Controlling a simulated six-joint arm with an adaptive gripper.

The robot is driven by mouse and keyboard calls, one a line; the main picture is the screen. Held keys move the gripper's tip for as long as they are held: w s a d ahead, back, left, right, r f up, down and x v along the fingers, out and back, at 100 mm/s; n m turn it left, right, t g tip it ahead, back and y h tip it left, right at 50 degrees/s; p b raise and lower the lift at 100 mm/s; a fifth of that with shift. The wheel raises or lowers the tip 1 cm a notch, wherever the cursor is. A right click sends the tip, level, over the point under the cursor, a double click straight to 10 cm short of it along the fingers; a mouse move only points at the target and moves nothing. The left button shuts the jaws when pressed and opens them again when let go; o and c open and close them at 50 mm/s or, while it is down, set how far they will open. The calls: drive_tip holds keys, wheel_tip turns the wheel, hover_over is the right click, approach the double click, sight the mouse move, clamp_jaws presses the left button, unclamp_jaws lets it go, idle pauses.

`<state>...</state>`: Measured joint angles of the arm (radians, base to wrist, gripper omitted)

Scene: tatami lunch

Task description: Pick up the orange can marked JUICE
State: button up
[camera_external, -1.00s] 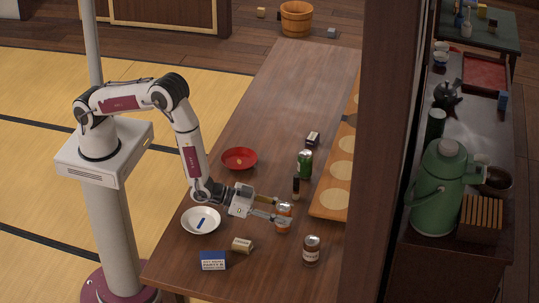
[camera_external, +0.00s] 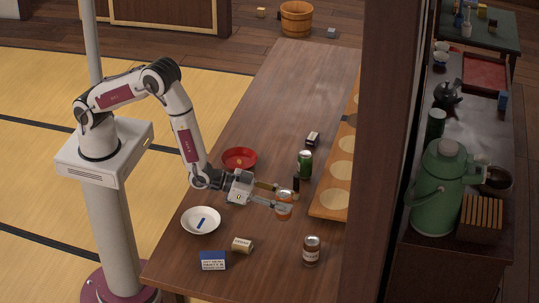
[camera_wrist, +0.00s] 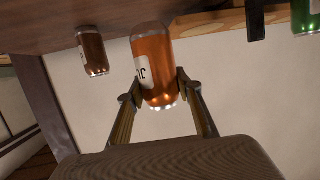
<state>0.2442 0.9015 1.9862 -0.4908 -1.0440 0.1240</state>
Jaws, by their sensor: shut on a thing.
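The orange can (camera_external: 284,208) is between the two fingers of my gripper (camera_external: 284,198), which is shut on it. The can looks upright and a little above the wooden table. In the wrist view the orange can (camera_wrist: 158,62) fills the space between the fingertips (camera_wrist: 156,88), with one finger on each side. Part of a white label with dark letters shows at its left edge; the full word is turned out of sight.
A brown can (camera_external: 311,250) stands nearer the front. A green can (camera_external: 304,165) and a small dark bottle (camera_external: 296,186) stand close beyond my gripper. A wooden board (camera_external: 327,204) lies right.

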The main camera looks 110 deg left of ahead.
sight(284, 193)
drive_tip(key=shift+r, duration=2.15)
